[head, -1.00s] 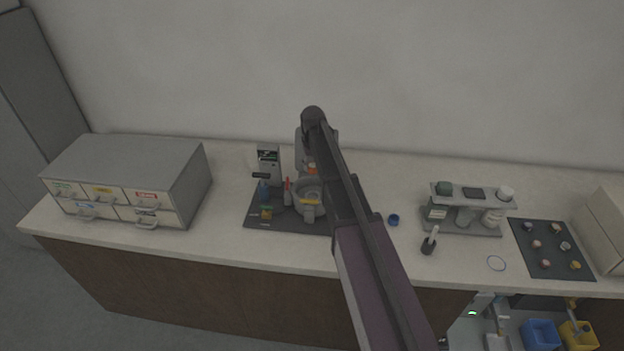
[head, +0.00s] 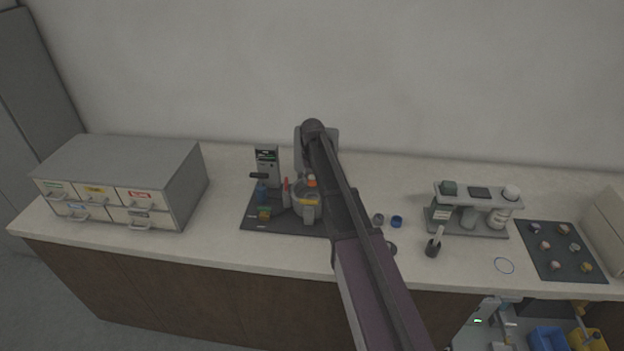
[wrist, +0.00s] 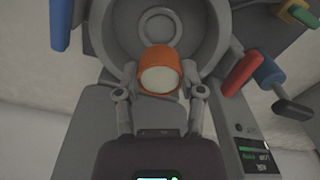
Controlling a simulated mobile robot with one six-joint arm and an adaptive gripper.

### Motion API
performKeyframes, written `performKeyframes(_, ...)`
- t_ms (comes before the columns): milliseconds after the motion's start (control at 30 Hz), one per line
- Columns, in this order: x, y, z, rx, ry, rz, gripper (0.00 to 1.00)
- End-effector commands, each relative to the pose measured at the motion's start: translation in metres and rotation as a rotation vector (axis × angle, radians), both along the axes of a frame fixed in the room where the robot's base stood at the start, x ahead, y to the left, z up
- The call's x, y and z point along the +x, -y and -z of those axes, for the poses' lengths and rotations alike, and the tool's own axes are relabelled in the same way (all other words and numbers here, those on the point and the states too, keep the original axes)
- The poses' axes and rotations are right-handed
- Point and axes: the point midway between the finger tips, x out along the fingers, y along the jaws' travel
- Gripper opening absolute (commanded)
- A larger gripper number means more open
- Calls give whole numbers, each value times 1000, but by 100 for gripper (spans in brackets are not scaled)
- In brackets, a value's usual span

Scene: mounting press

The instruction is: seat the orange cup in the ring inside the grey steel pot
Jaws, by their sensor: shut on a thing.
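The orange cup (wrist: 160,72) has a pale round end facing the wrist camera. My gripper (wrist: 160,80) is shut on it, one finger on each side. In the wrist view the cup overlaps the near part of the grey steel pot (wrist: 208,45), with the ring (wrist: 156,28) just beyond it. I cannot tell the cup's height above the pot floor. In the head view the cup (head: 311,181) shows as a small orange patch at the back of the pot (head: 307,212). My arm hides the gripper there.
A drawer cabinet (head: 120,165) stands left. A blue cap (head: 397,222) and a rack (head: 470,233) are right.

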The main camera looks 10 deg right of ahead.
Motion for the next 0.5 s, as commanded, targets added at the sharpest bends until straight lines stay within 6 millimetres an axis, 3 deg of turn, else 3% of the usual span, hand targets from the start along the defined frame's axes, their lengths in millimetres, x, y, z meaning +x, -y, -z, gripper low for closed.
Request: performKeyframes(500, 0, -1, 13, 0, 0, -1, 5)
